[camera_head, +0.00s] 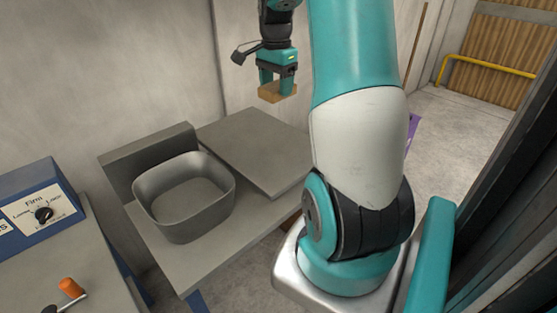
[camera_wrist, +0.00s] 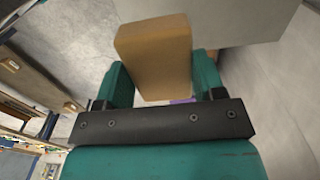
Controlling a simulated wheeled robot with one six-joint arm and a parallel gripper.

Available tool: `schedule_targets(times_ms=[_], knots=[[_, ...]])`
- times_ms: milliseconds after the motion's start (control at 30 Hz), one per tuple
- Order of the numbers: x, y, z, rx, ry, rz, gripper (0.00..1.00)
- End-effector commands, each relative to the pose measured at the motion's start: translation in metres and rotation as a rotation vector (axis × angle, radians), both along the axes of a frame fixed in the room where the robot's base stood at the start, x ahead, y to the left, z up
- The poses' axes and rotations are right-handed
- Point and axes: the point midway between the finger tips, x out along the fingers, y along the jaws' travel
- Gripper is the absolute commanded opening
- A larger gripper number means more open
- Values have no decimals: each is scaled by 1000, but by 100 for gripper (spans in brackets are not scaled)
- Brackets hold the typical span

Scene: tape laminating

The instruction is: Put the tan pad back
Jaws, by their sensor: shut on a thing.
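The tan pad (camera_head: 277,93) is a small block held between the fingers of my gripper (camera_head: 278,80). In the head view it hangs in the air at the top, in front of the wall and above the back of the grey raised plate (camera_head: 253,148). In the wrist view the pad (camera_wrist: 154,52) sits between the two teal fingers of my gripper (camera_wrist: 163,88), which are shut on it. Its far end reaches toward a grey surface at the top of that view.
A grey open bin (camera_head: 184,194) stands on the grey table (camera_head: 215,252), left of the plate. A blue box with a dial (camera_head: 38,205) and an orange knob (camera_head: 70,287) are at the far left. Open floor (camera_head: 455,125) lies at the right.

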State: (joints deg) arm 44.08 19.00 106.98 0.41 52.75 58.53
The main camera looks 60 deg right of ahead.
Motion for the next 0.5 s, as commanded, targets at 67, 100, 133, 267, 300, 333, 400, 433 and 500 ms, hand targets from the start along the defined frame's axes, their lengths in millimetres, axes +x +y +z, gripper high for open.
schedule_targets(times_ms=[67, 100, 133, 267, 300, 333, 400, 433, 500], knots=[[-4, 3, -11, 16, 14, -8, 37], [-5, 3, -17, 18, 17, -10, 37], [-5, 4, -22, 21, 19, -11, 37], [-6, 4, -55, 24, 21, -11, 37], [-6, 4, -66, 24, 21, -11, 37], [-6, 4, -75, 24, 21, -11, 37], [-6, 4, -95, 24, 21, -11, 37], [-6, 4, -103, 22, 20, -11, 37], [-6, 4, -123, 22, 19, -11, 37]])
